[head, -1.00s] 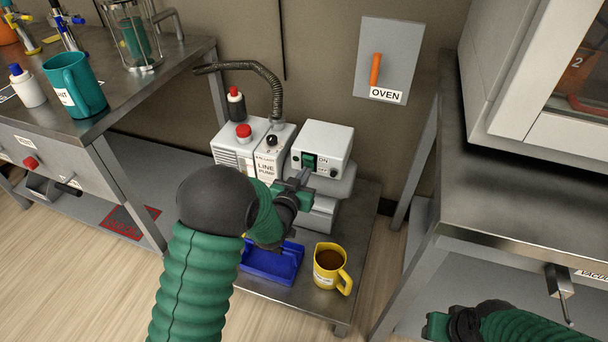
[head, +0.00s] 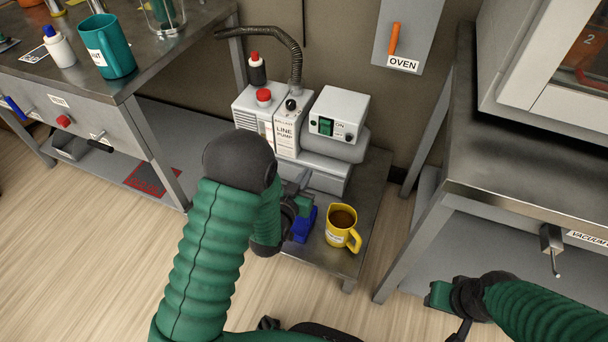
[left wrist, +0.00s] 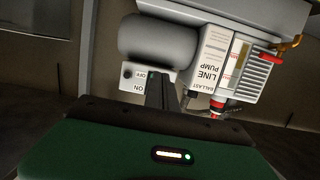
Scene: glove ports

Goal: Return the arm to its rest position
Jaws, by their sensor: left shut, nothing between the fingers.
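My left arm comes up from the bottom of the head view, and its gripper (head: 294,186) is shut and empty. It shows in front of the lower part of the line pump (head: 286,135), below and left of the switch box (head: 340,113). In the left wrist view the shut fingers (left wrist: 160,92) point at the pump, which appears upside down, with the ON/OFF panel (left wrist: 138,78) behind them. I see no contact there. My right gripper (head: 440,294) is at the lower right, in front of the right bench; its jaw opening is unclear.
A yellow mug (head: 340,233) of brown liquid stands on the low pump table (head: 318,262), beside a mostly hidden blue tray (head: 304,224). A steel bench (head: 150,75) with a teal mug (head: 110,52) is at left. Another bench (head: 520,165) is at right. Floor at lower left is clear.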

